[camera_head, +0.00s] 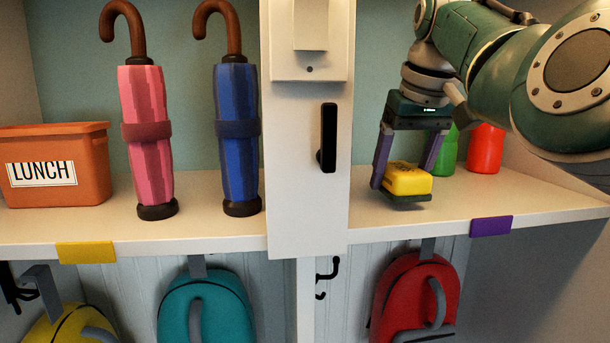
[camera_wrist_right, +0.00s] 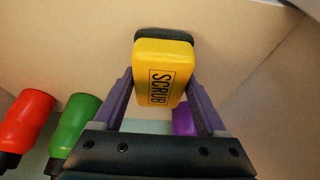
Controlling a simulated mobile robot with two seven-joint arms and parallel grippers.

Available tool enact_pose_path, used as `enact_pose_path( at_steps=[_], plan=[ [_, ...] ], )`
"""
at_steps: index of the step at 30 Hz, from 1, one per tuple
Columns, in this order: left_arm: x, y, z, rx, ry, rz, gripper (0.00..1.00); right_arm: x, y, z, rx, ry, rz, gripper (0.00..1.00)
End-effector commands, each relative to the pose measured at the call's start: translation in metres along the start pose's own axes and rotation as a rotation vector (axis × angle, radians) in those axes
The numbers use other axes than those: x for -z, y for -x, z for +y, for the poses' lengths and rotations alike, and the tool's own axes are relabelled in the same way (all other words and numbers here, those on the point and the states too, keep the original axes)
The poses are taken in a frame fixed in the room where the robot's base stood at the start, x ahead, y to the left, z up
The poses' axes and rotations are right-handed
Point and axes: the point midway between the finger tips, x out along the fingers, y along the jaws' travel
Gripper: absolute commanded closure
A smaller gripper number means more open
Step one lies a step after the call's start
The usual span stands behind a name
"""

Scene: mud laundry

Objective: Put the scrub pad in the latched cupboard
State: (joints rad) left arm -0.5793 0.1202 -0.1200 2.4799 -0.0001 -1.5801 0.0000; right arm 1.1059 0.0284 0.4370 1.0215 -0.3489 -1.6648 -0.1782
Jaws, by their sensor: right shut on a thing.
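The scrub pad (camera_head: 408,180) is a yellow block with a dark green underside, over the right part of the shelf. My right gripper (camera_head: 406,170) points down and is shut on it, with a purple finger on each side. In the right wrist view, the scrub pad (camera_wrist_right: 163,70) sits between the fingers (camera_wrist_right: 162,92) with its SCRUB label showing. I cannot tell whether its underside touches the shelf. A white upright panel with a black handle (camera_head: 328,138) stands left of the gripper; I cannot tell whether it belongs to the latched cupboard. My left gripper is not in view.
A green bottle (camera_head: 447,150) and a red bottle (camera_head: 485,148) stand behind the gripper on the shelf (camera_head: 545,205). Left of the panel are a pink umbrella (camera_head: 144,120), a blue umbrella (camera_head: 238,120) and an orange LUNCH bin (camera_head: 85,175). Backpacks hang below.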

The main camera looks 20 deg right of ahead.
Motion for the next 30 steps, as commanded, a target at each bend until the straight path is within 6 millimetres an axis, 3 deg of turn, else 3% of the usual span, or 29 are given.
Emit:
enact_pose_path(
  at_steps=[3,13,14,20,30],
  plan=[
    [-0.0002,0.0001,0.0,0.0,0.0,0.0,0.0,-0.0051,-0.0114,-0.0004,0.0,0.001,-0.001,0.9],
    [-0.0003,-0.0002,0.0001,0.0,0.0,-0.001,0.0,-0.0059,-0.0142,-0.0001,0.0,0.001,0.0,0.9],
    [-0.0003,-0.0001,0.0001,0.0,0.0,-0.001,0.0,-0.0056,-0.0137,-0.0002,0.0,0.001,0.001,0.22],
    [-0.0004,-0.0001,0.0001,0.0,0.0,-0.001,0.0,-0.0056,-0.0135,-0.0001,0.0,0.001,0.0,0.0],
    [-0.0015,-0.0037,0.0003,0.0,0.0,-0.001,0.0,-0.0046,-0.0099,-0.0001,0.0,0.0,0.002,0.0]
  ],
)
